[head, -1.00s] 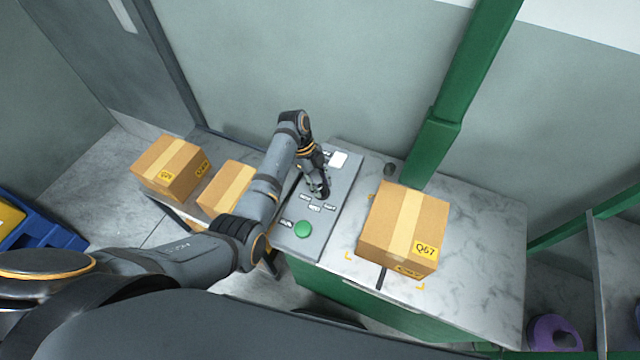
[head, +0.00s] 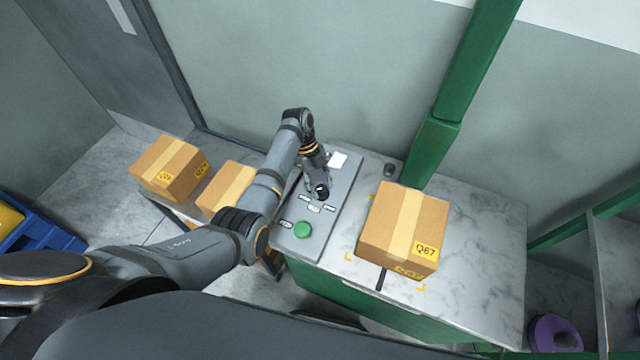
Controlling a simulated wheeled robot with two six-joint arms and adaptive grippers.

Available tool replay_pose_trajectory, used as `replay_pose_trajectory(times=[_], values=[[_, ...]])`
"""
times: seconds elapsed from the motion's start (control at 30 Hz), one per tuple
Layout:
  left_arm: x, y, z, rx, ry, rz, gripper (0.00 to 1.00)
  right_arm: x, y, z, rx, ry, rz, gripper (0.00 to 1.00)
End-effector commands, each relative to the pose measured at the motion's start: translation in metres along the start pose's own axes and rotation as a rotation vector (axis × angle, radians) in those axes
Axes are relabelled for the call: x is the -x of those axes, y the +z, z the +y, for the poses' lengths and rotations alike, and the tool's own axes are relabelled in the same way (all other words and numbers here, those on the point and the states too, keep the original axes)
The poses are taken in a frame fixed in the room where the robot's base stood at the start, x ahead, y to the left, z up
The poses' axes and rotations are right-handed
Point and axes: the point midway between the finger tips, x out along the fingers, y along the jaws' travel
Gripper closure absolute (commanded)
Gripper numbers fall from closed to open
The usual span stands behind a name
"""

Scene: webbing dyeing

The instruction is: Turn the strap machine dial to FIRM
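The strap machine's grey control panel (head: 332,221) lies along the left side of the machine top. My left gripper (head: 319,185) is over the panel, fingers pointing down at the dial. Whether its fingers touch the dial or are open is too small to tell. My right gripper is out of view.
A cardboard box (head: 403,230) marked Q67 sits on the machine's marble top (head: 480,235), right of the panel. A green post (head: 440,130) rises behind it. Two boxes (head: 170,168) (head: 226,188) stand at left. A blue bin (head: 45,238) is far left.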

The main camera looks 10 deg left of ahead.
Motion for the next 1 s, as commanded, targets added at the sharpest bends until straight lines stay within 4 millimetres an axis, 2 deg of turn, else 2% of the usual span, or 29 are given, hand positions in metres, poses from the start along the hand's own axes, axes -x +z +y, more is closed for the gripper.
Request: replay_pose_trajectory(times=[0.07, 0.37, 0.47, 0.73, 0.83, 1.0], values=[[0.000, 0.000, 0.000, 0.000, 0.000, 0.000, 0.43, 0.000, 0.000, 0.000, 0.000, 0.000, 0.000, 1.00], [0.002, 0.000, -0.001, 0.001, -0.002, -0.002, 0.43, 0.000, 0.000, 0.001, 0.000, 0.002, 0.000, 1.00], [0.014, 0.001, -0.001, 0.000, -0.003, -0.003, 0.43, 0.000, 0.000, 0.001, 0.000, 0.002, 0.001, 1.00], [0.063, 0.001, -0.001, 0.001, -0.002, -0.002, 0.43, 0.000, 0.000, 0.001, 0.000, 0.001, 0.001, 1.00], [0.072, 0.001, -0.001, 0.001, -0.002, -0.002, 0.43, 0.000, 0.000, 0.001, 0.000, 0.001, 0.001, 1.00], [0.076, 0.000, 0.000, 0.001, 0.000, -0.001, 0.43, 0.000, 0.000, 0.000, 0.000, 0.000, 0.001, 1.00]])
